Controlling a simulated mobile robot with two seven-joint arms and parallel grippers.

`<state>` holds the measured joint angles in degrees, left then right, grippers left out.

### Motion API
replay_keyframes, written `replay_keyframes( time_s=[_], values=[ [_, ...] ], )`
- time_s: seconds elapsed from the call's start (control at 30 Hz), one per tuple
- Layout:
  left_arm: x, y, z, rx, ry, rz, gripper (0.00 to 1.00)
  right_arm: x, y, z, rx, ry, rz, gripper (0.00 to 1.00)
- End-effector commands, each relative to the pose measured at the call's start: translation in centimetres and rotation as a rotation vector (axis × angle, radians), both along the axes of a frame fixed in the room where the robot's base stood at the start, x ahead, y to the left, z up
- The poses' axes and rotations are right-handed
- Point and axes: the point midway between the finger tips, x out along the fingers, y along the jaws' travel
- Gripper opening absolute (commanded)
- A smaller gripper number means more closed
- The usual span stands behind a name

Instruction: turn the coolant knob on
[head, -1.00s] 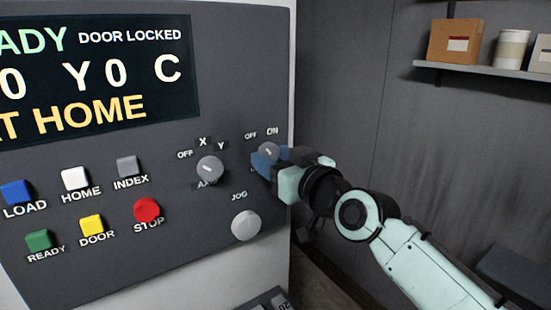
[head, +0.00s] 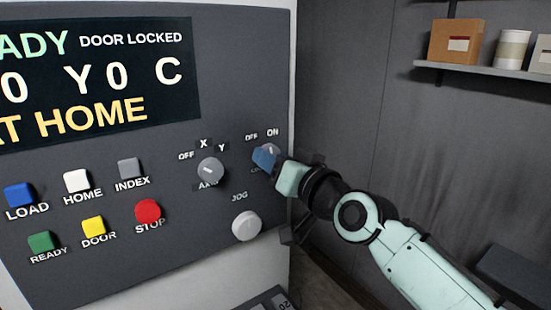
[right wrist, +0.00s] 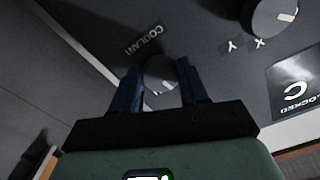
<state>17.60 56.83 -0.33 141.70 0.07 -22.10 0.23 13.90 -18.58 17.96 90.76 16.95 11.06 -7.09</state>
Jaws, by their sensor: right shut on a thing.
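The coolant knob (head: 271,149) is a small grey round knob at the right side of the dark control panel, under the words OFF and ON. My right gripper (head: 265,158) is at the knob, with its blue fingers around it. In the right wrist view the knob (right wrist: 161,74) sits between the two fingertips, beside the upside-down COOLANT label. The fingers hide part of the knob and its label in the head view. Its pointer is too small and covered to read surely. My left gripper is not in view.
The axis knob (head: 210,171) and the pale jog knob (head: 246,226) are close on the left. A red STOP button (head: 148,211) and several other buttons are farther left. A wall shelf (head: 490,70) holds a box and cups. Space right of the panel is open.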

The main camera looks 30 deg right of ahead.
Motion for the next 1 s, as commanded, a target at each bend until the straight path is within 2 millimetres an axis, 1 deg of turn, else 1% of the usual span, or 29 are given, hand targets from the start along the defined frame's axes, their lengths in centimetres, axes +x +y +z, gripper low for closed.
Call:
replay_keyframes(
  time_s=[0.4,0.6,0.8,1.0],
  values=[
    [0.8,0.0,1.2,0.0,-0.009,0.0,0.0,0.0,0.1,0.2,0.393,0.032,0.0,0.13],
    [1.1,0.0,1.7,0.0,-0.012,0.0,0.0,0.0,0.2,0.2,0.555,0.045,0.0,0.13],
    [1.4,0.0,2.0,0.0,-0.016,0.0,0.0,0.0,0.2,0.2,0.679,0.053,0.0,0.13],
    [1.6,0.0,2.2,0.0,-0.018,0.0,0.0,0.0,0.2,0.2,0.754,0.059,0.0,0.13]
  ],
)
